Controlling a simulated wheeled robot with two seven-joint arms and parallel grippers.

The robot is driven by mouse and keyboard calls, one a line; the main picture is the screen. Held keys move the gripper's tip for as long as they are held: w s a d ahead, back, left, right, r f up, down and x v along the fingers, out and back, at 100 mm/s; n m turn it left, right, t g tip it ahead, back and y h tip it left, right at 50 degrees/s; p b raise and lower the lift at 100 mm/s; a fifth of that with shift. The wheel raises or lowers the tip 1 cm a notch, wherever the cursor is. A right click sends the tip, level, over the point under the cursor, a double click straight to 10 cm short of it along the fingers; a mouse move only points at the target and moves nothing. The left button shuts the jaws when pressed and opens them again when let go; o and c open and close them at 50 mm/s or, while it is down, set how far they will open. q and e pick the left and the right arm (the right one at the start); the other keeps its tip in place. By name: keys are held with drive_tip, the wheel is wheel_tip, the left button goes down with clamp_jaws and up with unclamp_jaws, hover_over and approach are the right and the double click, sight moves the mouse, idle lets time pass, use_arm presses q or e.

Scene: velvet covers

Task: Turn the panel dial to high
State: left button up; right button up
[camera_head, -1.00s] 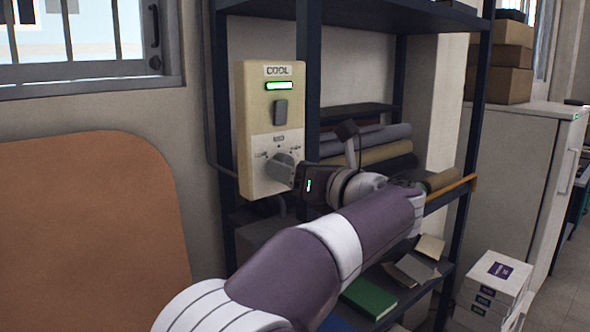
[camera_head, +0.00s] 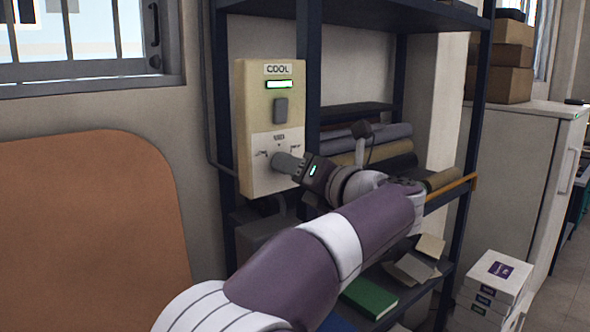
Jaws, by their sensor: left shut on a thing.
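My left gripper (camera_head: 290,165) is shut on the dial, reaching in from the right side of the panel. The gripper hides part of the dial, and the small markings are too small to read. My right gripper is not in view.
A dark metal shelf (camera_head: 308,60) stands right behind the panel, with fabric rolls (camera_head: 385,150) and books, including a green one (camera_head: 369,298). An orange-brown rounded board (camera_head: 90,230) stands at the left. A white cabinet (camera_head: 520,180) and stacked white boxes (camera_head: 495,280) are at the right.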

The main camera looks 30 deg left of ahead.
use_arm(q)
drive_tip(key=shift+r+m+p, duration=0.15)
drive_tip(key=shift+m+p, duration=2.8)
drive_tip(key=shift+m, duration=1.9)
drive_tip(key=shift+r+m+p, duration=0.1)
drive_tip(key=shift+m+p, duration=2.85)
drive_tip(key=shift+m, duration=1.9)
drive_tip(key=shift+f, duration=0.1)
drive_tip(key=o, duration=1.1)
drive_tip(key=shift+c, duration=0.2)
